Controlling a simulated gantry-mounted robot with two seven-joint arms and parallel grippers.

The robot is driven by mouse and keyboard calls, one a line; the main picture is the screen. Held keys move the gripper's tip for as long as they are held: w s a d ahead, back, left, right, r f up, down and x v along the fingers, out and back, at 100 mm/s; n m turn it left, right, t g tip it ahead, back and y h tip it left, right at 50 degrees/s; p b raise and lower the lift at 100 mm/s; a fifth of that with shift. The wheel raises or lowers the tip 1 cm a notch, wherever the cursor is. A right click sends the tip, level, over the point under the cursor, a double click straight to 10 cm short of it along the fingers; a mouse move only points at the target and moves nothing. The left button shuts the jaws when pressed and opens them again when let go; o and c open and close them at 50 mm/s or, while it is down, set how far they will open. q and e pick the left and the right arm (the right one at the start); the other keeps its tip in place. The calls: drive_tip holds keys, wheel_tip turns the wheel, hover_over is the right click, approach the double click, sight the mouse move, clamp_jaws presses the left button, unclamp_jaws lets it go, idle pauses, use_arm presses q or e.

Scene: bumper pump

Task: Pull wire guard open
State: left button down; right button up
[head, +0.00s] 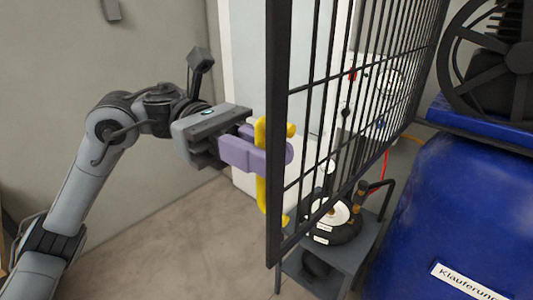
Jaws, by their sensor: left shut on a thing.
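The wire guard (278,120) is a tall panel of black bars in a dark frame, standing upright through the middle of the head view and running back to the right. A yellow handle (261,190) is fixed at its near left edge. My left gripper (275,152) reaches in from the left, and its purple fingers are shut on the yellow handle. The fingertips are partly hidden behind the handle and guard frame. My right gripper is not in view.
Behind the bars stands a pump (335,222) on a grey metal stand (335,268). A large blue tank (450,220) with a black flywheel (495,50) fills the right side. Bare floor (170,250) lies below my left arm, with a grey wall at left.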

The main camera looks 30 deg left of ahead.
use_arm(q)
drive_tip(key=c, duration=1.2)
unclamp_jaws()
drive_tip(key=shift+w+a, duration=0.2)
drive_tip(key=shift+a, duration=1.6)
drive_tip(key=shift+w+a, duration=0.25)
drive_tip(key=shift+a, duration=1.5)
drive_tip(key=shift+w+a, duration=0.2)
drive_tip(key=shift+a, duration=1.6)
drive_tip(key=shift+f, duration=0.1)
